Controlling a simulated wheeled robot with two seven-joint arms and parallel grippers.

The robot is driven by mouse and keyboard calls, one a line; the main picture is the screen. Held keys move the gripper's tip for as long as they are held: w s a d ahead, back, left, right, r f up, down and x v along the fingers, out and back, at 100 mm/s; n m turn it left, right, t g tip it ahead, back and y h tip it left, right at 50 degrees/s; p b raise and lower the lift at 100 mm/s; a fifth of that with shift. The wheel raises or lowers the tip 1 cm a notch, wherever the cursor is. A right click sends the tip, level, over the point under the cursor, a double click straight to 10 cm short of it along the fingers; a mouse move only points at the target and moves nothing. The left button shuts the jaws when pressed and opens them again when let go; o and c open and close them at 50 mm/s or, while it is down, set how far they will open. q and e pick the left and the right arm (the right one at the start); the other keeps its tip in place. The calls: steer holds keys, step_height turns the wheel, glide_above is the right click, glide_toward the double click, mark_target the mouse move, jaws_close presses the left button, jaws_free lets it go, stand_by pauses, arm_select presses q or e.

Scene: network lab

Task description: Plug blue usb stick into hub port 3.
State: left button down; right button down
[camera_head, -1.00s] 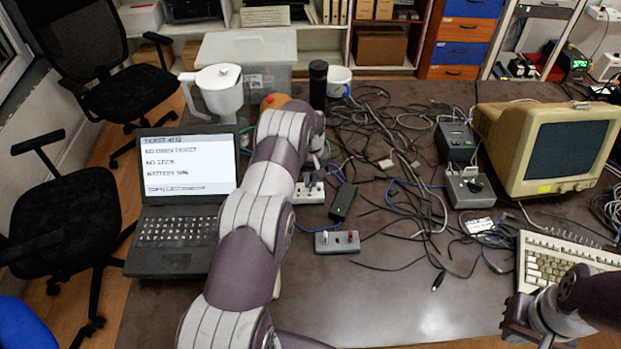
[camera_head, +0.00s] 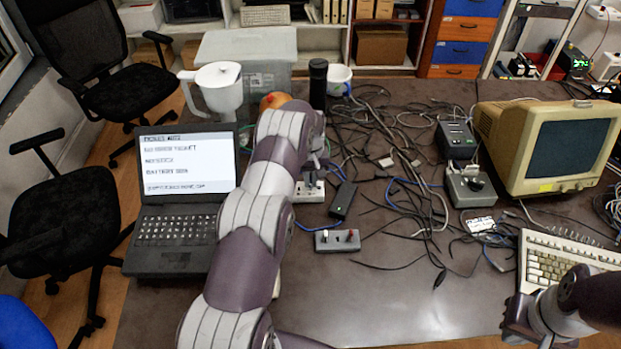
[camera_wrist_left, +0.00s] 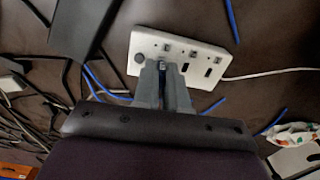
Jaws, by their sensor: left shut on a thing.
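The white hub (camera_head: 310,192) lies on the table, partly behind my left arm in the head view. The hub also shows in the left wrist view (camera_wrist_left: 205,50), with a round knob at one end and a row of dark ports. My left gripper (camera_wrist_left: 167,72) is shut over the hub's near edge, close to the ports. A thin sliver of the blue usb stick (camera_wrist_left: 162,66) shows between its fingers. The fingers hide most of the stick and any contact with a port. My right gripper (camera_head: 520,318) is at the lower right, away from the hub; its jaws are unclear.
A grey block (camera_head: 337,241) with a white and a red stick stands in front of the hub. A black adapter (camera_head: 343,200) and many tangled cables (camera_head: 400,150) lie to the right. A laptop (camera_head: 180,200) stands left. The front middle of the table is clear.

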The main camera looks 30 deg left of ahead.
arm_select(q)
steer(key=shift+f+b, duration=0.4)
steer(key=shift+b, duration=0.1)
stand_by(0.6)
steer(key=c, duration=1.2)
jaws_free()
steer(key=shift+o, duration=0.5)
